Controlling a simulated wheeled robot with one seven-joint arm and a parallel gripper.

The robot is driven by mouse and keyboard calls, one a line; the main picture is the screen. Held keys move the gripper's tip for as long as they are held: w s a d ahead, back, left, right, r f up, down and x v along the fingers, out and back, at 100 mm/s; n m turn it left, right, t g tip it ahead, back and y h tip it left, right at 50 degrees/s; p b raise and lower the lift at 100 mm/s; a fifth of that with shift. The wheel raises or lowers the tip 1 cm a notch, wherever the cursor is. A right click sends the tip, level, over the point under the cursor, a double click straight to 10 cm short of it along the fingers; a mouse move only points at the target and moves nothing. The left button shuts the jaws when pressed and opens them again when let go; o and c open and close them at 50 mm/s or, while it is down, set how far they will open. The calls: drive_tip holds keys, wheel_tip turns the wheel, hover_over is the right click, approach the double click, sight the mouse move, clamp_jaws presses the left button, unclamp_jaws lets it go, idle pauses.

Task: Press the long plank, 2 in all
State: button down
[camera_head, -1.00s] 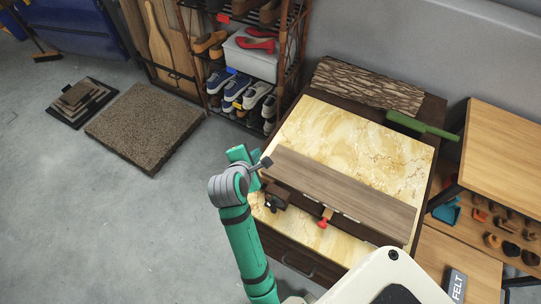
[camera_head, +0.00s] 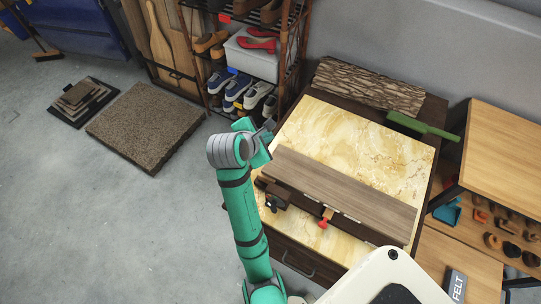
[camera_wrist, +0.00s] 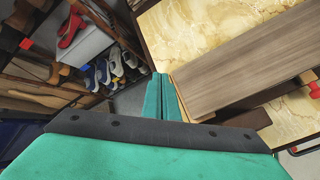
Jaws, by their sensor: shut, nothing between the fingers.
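The long plank (camera_head: 340,192) is a flat grey-brown board lying over a darker wooden piece on a yellow marbled worktop (camera_head: 335,128). It runs from the middle of the head view down to the right, and its near end shows large in the wrist view (camera_wrist: 245,65). My gripper (camera_wrist: 161,78) has its two teal fingers together with nothing between them. In the wrist view the fingertips appear just left of the plank's end. I cannot tell their height over it. In the head view my wrist hides much of the gripper, beyond the plank's left end.
A red-handled clamp (camera_head: 326,217) and a dark clamp (camera_head: 276,202) sit along the plank's front side. A bark-textured board (camera_head: 368,86) and a green brush (camera_head: 423,127) lie behind. A shoe rack (camera_head: 245,60) stands at the back left. The floor at left is mostly open.

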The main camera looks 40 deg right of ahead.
wheel_tip(320, 180, down, 6)
drive_tip(key=shift+s+f, duration=0.1)
drive_tip(key=shift+f, duration=0.05)
drive_tip(key=shift+a+f, duration=0.1)
drive_tip(key=shift+f, duration=0.45)
drive_tip(key=shift+s+f, duration=0.1)
drive_tip(key=shift+f, duration=0.2)
idle(0.9)
drive_tip(key=shift+d, duration=0.2)
drive_tip(key=shift+a, duration=0.1)
drive_tip(key=shift+f, duration=0.1)
idle(0.3)
